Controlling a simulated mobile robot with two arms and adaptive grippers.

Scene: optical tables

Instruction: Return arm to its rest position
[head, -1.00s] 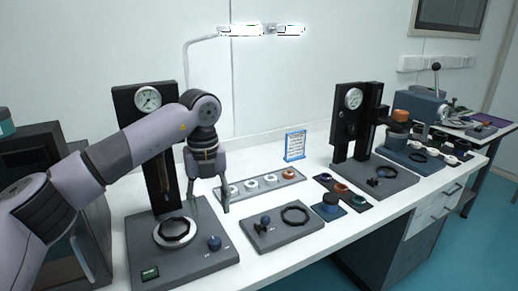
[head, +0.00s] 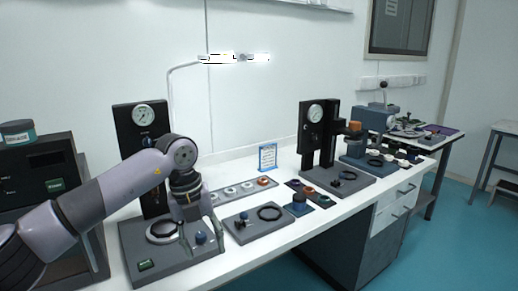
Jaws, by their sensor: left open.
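My left arm comes in from the left of the head view. Its gripper (head: 201,243) points down with its fingers apart and nothing between them. It hangs in front of the left gauge stand, over or near the right part of that stand's grey base (head: 185,267). A ring seat (head: 161,231) lies just left of the gripper, partly hidden by a finger. I cannot tell whether the fingertips touch the base. My right gripper is not in view.
A grey plate with a black ring (head: 270,213) lies right of the gripper. Behind it is a strip of small rings (head: 247,187) and a blue-framed sign (head: 268,157). A second gauge stand (head: 312,136) is further right. A dark instrument (head: 40,165) stands at left.

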